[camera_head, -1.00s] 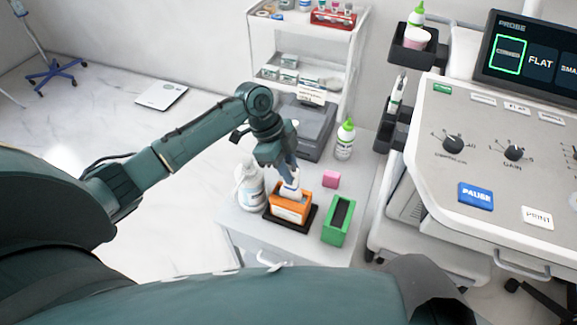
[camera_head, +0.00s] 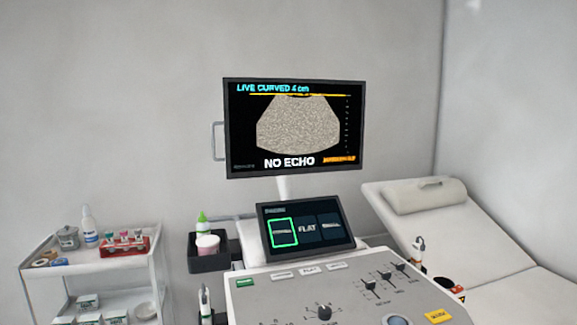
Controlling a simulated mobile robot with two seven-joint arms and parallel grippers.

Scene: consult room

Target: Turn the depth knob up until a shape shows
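The monitor (camera_head: 293,128) reads "LIVE CURVED 4 cm" at the top and "NO ECHO" below. Between them is a fan of even grey speckle with no distinct shape in it. The console (camera_head: 262,305) is cut off by the bottom edge. A black knob (camera_head: 324,312) with a marked dial shows there, its label too small to read. Any knob farther left on the panel is out of the frame. Neither of my grippers is in view.
The touch panel (camera_head: 305,231) has its left tile outlined green. Three sliders (camera_head: 385,276) and a yellow button (camera_head: 437,316) are at the console's right. A shelf cart (camera_head: 85,265) stands left, an exam bed (camera_head: 430,225) right. A black holder (camera_head: 212,262) carries a pink-and-white cup.

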